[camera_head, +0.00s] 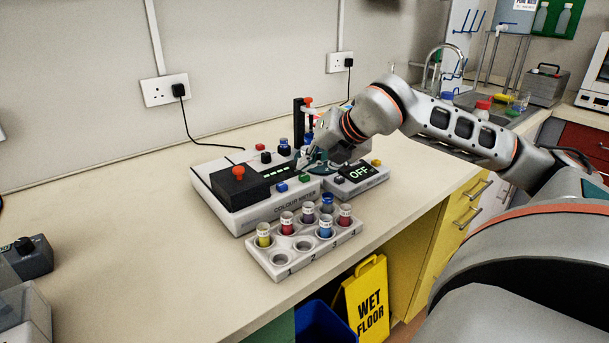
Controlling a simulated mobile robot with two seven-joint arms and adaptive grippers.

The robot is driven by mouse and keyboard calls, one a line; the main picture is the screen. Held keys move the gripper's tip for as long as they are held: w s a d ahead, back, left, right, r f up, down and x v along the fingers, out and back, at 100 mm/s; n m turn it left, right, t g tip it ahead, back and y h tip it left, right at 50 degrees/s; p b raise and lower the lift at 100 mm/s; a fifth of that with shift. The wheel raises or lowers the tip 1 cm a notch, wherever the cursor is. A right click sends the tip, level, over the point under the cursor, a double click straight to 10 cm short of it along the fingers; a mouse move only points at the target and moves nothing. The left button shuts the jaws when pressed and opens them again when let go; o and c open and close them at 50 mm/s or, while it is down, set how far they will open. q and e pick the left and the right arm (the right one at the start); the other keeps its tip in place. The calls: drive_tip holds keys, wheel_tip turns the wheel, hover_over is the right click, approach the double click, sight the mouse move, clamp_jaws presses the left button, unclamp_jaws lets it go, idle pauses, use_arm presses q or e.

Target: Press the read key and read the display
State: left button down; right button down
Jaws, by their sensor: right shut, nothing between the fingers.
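The colour meter (262,208) is a pale box on the bench with a black lid and a red knob (238,172) at its left. Its dark display (280,171) shows small green marks, too small to read surely. A blue key (282,187) and a green key (304,177) sit along its front edge. Which one is the read key I cannot tell. My right gripper (312,163) is shut and empty, low over the meter's right end, close behind the green key. Whether it touches anything I cannot tell. My left gripper is out of view.
A second device (357,184) at the right shows OFF. A numbered rack (300,255) with several coloured vials stands in front of the meter. A grey box (27,258) stands at far left. A yellow sign (367,300) stands below the edge.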

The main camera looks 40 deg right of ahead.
sight(307, 176)
drive_tip(key=shift+r, duration=0.3)
